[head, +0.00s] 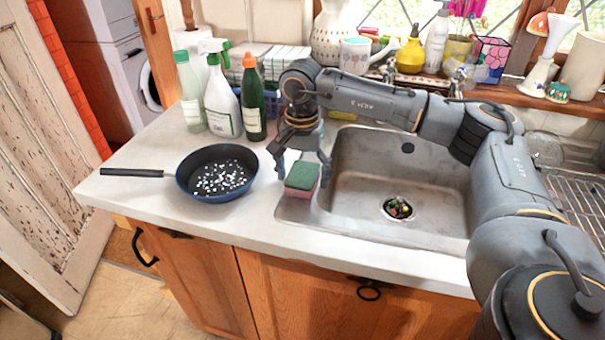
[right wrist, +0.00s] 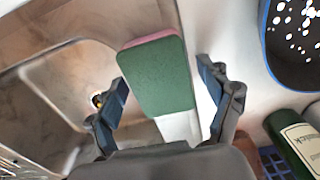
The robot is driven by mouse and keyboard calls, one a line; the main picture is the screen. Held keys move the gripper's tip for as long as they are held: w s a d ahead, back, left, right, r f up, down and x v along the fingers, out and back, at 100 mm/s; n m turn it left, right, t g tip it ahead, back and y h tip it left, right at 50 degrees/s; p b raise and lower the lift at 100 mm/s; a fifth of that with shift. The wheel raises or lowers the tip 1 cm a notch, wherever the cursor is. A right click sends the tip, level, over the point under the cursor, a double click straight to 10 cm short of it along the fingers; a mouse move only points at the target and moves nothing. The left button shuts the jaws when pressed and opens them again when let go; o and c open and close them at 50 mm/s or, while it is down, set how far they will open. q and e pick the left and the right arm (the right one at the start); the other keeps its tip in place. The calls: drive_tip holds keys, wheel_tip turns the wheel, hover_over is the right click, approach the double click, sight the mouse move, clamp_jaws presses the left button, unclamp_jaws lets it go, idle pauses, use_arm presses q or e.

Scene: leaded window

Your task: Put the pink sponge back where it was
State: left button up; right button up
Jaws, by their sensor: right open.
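The pink sponge (head: 301,178) has a green top face and pink sides. It rests at the left rim of the sink, beside the basin. It also shows in the right wrist view (right wrist: 158,78), green face toward the camera. My right gripper (head: 303,168) is above the sponge with its fingers apart. In the right wrist view the right gripper (right wrist: 165,90) has one finger on each side of the sponge, with gaps between fingers and sponge. My left gripper is not in view.
A blue pan (head: 217,172) with white bits stands left on the counter. Several bottles, including a dark green one (head: 253,105), stand behind it. The metal sink basin (head: 365,190) lies right of the sponge. Bare counter (head: 250,215) is in front.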

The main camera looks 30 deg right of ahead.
sight(302, 174)
drive_tip(key=shift+r, duration=0.55)
wheel_tip(302, 174, up, 11)
drive_tip(key=shift+r+b, duration=0.15)
drive_tip(key=shift+b, duration=0.2)
drive_tip(key=shift+a, duration=0.15)
